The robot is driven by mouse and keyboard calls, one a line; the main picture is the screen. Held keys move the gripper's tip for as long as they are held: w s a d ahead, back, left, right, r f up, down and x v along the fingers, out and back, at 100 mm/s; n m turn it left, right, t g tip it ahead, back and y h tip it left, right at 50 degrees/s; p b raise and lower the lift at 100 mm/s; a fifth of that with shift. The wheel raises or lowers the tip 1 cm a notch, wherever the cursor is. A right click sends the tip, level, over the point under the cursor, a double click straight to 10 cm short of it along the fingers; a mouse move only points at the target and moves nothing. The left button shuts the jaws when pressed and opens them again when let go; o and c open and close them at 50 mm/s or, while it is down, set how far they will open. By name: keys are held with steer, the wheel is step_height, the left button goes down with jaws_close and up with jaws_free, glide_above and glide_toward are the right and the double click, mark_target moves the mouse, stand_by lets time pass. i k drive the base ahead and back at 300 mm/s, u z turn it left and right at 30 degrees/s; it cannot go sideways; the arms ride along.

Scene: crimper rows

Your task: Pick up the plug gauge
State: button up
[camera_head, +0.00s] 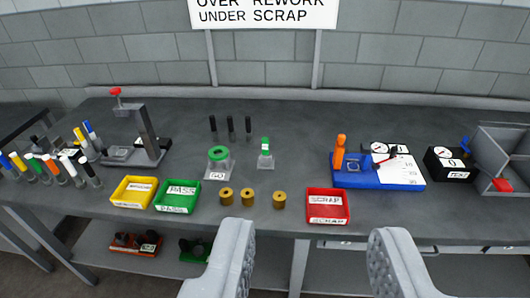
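A small upright green-handled piece (265,147), which looks like the plug gauge, stands in a light holder near the middle of the grey bench. To its left a green ring (218,153) sits on a block marked "GO". My gripper (312,230) is open and empty, its two grey fingers wide apart at the bottom of the view. It is in front of the bench, apart from the green-handled piece, which lies farther off and a little left of the gap.
Brass rings (249,197) stand in a row before the gauges. A red scrap tray (327,207), a green pass tray (177,197) and a yellow tray (134,192) line the front. Dark pins (230,128) stand behind. A blue fixture (375,172) is at right, a press (140,135) at left.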

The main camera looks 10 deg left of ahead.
mark_target(265, 140)
steer(key=z, duration=0.05)
steer(key=i, duration=1.95)
steer(key=u, duration=0.05)
